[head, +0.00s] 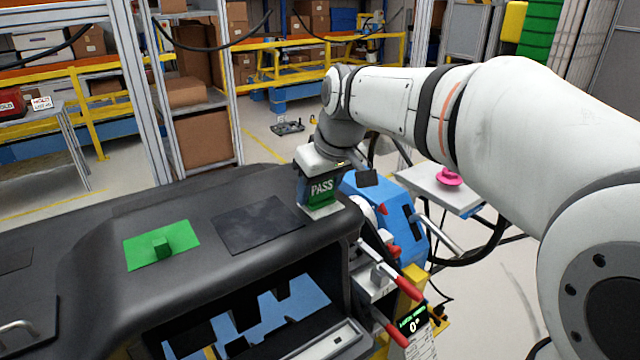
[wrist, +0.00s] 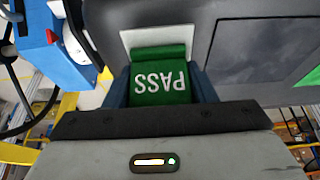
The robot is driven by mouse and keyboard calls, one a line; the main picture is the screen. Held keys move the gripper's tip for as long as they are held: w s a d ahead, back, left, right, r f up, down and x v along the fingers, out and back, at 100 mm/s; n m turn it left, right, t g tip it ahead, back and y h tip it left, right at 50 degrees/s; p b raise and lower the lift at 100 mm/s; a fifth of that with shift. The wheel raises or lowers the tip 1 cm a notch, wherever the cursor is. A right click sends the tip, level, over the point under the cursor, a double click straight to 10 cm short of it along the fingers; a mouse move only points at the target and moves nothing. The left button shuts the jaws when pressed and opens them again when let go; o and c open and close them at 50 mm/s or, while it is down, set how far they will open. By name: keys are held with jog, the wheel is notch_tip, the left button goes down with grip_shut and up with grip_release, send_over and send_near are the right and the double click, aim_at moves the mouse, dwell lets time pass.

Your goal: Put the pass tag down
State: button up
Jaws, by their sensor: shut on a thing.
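The green pass tag (head: 321,190), lettered PASS in white, is at the right end of the black dashboard (head: 95,212). My gripper (head: 318,172) points down and is shut on it. In the wrist view the tag (wrist: 160,92) sits between the two blue fingers of my gripper (wrist: 160,76), its lettering upside down. A pale square patch (wrist: 130,38) on the dashboard shows around and behind the tag. Its edge also shows below the tag in the head view (head: 322,212). I cannot tell whether the tag touches the patch.
A dark flat panel (head: 258,224) lies left of the tag on the dashboard. Farther left is a green pad (head: 135,257) with a small green block (head: 161,245) on it. A blue machine with red-handled levers (head: 405,283) stands at the right. A pink knob (head: 449,177) is on a grey table.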

jog(key=o, duration=1)
jog(key=shift+c, duration=0.2)
jog(key=v, duration=1.2)
jog(key=shift+r, duration=0.15)
